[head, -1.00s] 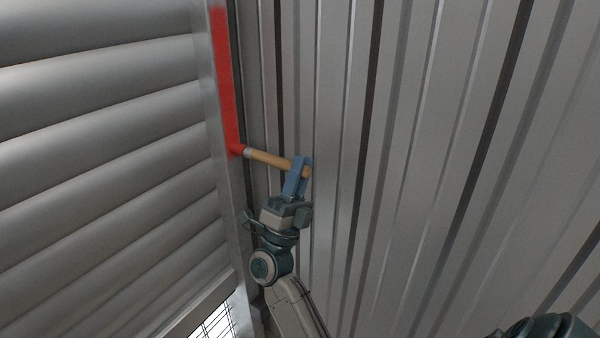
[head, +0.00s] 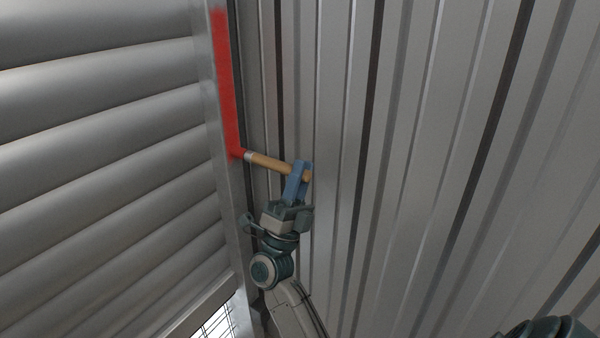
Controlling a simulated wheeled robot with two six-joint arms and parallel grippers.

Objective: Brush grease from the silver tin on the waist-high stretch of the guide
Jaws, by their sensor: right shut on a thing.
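My right gripper (head: 301,176) is shut on the wooden handle of a brush (head: 270,163). The brush points left, with its metal collar and red-coated tip against the metal guide (head: 220,118). The guide is the upright rail at the edge of the slatted shutter. A red grease strip (head: 225,80) covers the guide from near the top of the view down to the brush tip. Below the tip the guide is bare grey metal. The silver tin is not in view. My left gripper is not in view.
A slatted roller shutter (head: 110,150) fills the left side. A ribbed metal wall (head: 420,150) stands close behind and right of my gripper. A gap with wire mesh (head: 215,325) shows under the shutter's lower edge.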

